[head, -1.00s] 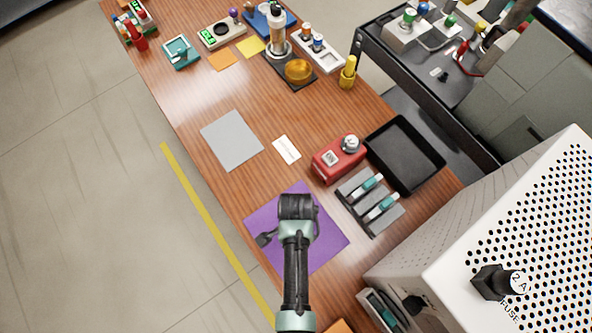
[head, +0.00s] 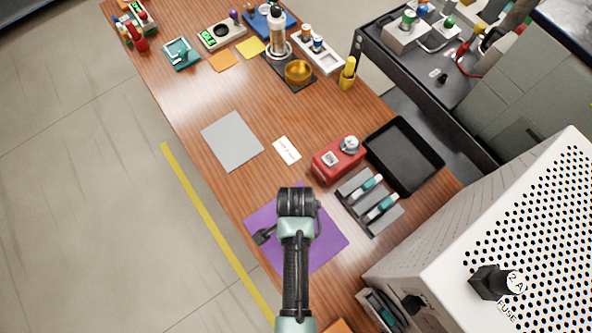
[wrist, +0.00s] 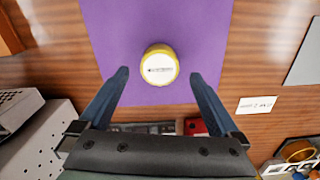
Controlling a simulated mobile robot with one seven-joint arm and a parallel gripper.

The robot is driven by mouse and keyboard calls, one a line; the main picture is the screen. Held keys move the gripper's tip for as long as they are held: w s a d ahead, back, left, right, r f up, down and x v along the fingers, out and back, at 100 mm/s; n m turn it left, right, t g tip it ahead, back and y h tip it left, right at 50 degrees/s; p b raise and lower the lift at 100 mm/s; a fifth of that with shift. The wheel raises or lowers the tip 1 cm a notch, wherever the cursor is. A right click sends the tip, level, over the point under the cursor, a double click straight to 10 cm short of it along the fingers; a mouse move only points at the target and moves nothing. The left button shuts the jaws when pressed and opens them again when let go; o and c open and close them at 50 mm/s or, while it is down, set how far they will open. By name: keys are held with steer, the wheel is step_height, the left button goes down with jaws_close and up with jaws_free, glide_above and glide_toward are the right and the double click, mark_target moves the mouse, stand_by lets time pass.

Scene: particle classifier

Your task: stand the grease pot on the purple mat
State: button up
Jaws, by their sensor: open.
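The grease pot (wrist: 159,66), a round pot with a yellow rim and a white labelled top, stands upright on the purple mat (wrist: 205,40) in the wrist view. The mat also shows in the head view (head: 330,238), where my arm hides the pot. My gripper (wrist: 158,76) is open. Its two dark blue fingers lie on either side of the pot in the picture, with a visible gap on both sides. I cannot tell the exact height of the fingertips over the mat.
A rack with teal-marked items (head: 369,205), a red device (head: 338,160) and an empty black tray (head: 404,155) stand right of the mat. A white label card (head: 287,150) and a grey mat (head: 232,140) lie beyond it. A large perforated white housing (head: 450,285) fills the lower right.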

steer(key=w+r+n+t, duration=0.2)
steer(key=w+r+t, duration=0.45)
steer(key=r, duration=0.75)
steer(key=w+r+n+t, duration=0.25)
steer(key=w+r, duration=0.65)
steer(key=r, duration=0.5)
steer(key=w+r+n+t, duration=0.2)
steer(key=w+r+t, duration=0.45)
steer(key=r, duration=0.65)
step_height(320, 180, up, 25)
steer(key=s+n+t, duration=0.2)
steer(key=n+t, duration=0.1)
steer(key=t, duration=0.3)
steer(key=s+r+n+t, duration=0.3)
steer(key=s+r+t, duration=0.3)
steer(key=s+r, duration=0.4)
step_height(320, 180, up, 4)
steer(key=shift+s, duration=0.25)
